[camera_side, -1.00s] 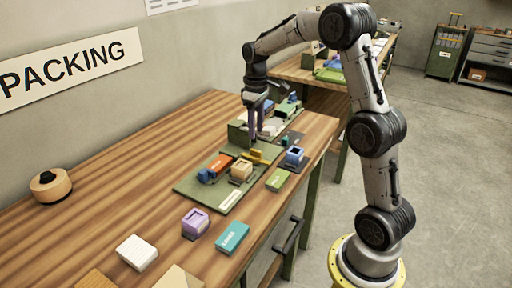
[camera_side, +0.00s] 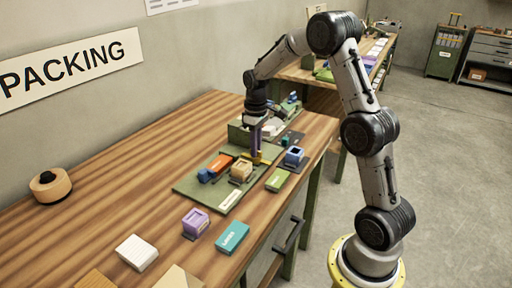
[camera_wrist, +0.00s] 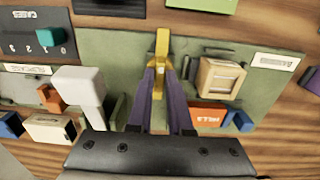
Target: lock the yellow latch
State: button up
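The yellow latch (camera_wrist: 162,42) is a narrow bar on the green board (camera_wrist: 108,60). In the wrist view it points away from me, with its near part between my fingertips. In the side view the latch (camera_side: 262,160) sits near the board's back edge, partly hidden by my fingers. My gripper (camera_wrist: 161,74) points down at it, its purple fingers on either side of the near part. The gap between the tips is narrow. I cannot tell whether they press on the latch. My gripper also shows in the side view (camera_side: 255,152).
A wooden block (camera_wrist: 220,77) and an orange box (camera_wrist: 207,115) stand close right of my fingers in the wrist view. A white upright piece (camera_wrist: 80,88) stands to the left. A blue holder (camera_side: 293,156) and a green box (camera_side: 277,180) lie beside the board.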

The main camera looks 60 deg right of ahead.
grip_shut()
jog(key=shift+m, duration=0.4)
jog(key=m, duration=0.3)
jog(key=shift+r+m, duration=0.1)
jog(key=shift+m, duration=0.3)
jog(key=m, duration=1.3)
jog(key=shift+m, duration=0.3)
jog(key=o, duration=0.5)
grip_release()
